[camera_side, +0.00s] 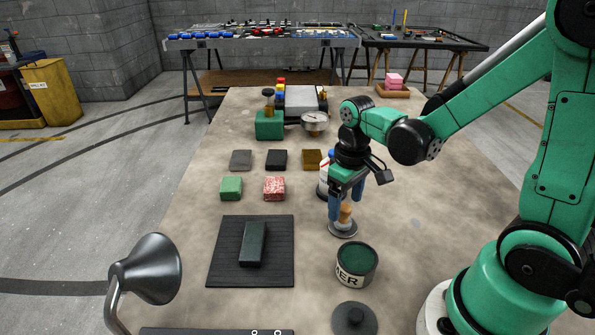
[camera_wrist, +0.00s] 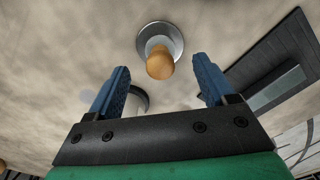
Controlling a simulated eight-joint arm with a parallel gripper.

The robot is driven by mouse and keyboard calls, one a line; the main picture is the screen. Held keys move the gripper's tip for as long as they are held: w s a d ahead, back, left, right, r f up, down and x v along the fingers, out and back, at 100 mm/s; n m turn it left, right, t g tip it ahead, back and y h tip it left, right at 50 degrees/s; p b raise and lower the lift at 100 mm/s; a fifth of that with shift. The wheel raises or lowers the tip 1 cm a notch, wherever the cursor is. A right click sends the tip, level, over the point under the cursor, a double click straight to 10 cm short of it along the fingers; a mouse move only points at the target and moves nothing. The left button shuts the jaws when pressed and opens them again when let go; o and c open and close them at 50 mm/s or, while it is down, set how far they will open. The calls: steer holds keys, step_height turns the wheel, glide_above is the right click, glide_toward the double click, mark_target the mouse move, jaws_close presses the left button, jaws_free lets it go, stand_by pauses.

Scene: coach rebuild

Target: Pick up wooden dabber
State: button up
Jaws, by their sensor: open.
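The wooden dabber (camera_side: 345,213) stands upright on a round grey metal dish (camera_side: 343,231) on the table. Its light wooden knob (camera_wrist: 160,64) shows near the top middle of the wrist view, above the grey dish (camera_wrist: 172,33). My gripper (camera_side: 346,213) points down over the dabber, with its blue fingers open. In the side view one finger is left of the dabber and the other is partly behind it. In the wrist view my open gripper (camera_wrist: 165,80) has an empty gap between its fingers, and the knob shows just beyond that gap.
An open tin of green stuff (camera_side: 357,264) stands close in front of the dish. A white bottle (camera_side: 325,180) is close behind my gripper. A black mat (camera_side: 222,265) with a dark green block (camera_side: 253,244) lies to the left. Several small blocks sit farther back.

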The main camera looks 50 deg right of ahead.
mark_target(345, 206)
steer(key=shift+f, duration=1.5)
steer(key=shift+c, duration=0.3)
jaws_close()
steer(key=shift+r, duration=0.15)
step_height(345, 206, up, 20)
steer(key=c, duration=0.7)
jaws_free()
jaws_close()
